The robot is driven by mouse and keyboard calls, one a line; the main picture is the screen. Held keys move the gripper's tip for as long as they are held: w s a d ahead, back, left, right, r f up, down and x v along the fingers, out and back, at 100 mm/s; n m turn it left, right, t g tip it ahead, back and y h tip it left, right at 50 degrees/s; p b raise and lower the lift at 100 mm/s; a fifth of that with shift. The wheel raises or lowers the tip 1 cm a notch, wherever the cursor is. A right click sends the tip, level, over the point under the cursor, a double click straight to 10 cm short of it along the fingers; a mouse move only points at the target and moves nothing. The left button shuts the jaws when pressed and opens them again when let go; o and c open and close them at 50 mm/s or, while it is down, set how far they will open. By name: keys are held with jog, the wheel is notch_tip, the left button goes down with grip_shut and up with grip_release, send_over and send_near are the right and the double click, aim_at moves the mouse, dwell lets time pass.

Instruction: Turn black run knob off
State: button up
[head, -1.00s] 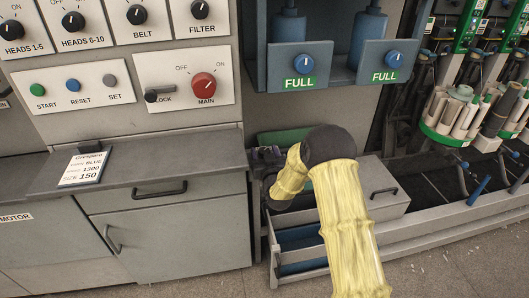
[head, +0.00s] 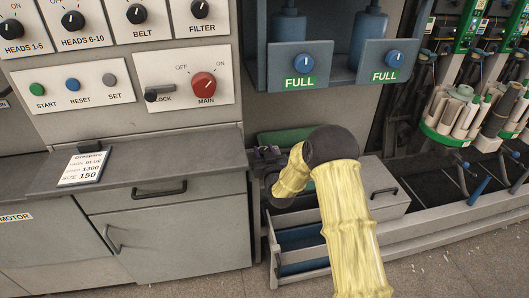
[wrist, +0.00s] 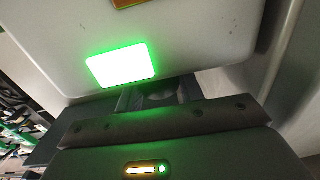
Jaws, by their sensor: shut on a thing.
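In the wrist view my gripper (wrist: 160,94) is up against a pale panel (wrist: 205,35) and its fingers are shut on a small dark rounded thing, which I take to be the black run knob (wrist: 159,97). The fingers hide most of it, so its pointer and label cannot be read. A rectangular lamp (wrist: 122,64) on the panel, just above the fingers, glows bright green. In the head view my gripper (head: 267,154) is small and dark beyond my yellow-sleeved arm, and its fingers cannot be made out.
A control board with a red MAIN knob (head: 204,85) and several black knobs stands at the left, above a grey counter (head: 150,160). An open blue-lined drawer (head: 300,240) lies below my arm. Blue bottles and a green-edged bobbin rack are at the right.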

jog(key=shift+f+n+g+y+b, duration=0.1)
jog(key=shift+n+g+y+b, duration=0.25)
jog(key=shift+y, duration=0.25)
jog(key=n+g+y+b, duration=0.1)
jog(key=n+g+y, duration=0.1)
jog(key=n+y, duration=0.1)
jog(key=shift+d+y, duration=0.1)
jog(key=shift+y, duration=0.5)
jog(key=shift+n+g+y+p, duration=0.55)
jog(key=shift+n+g+y, duration=1.7)
jog(key=shift+g, duration=0.4)
jog(key=o, duration=0.9)
jog(key=p+v, duration=0.1)
jog(key=v, duration=1.6)
jog(key=shift+w+d, duration=0.1)
jog(key=shift+d, duration=0.15)
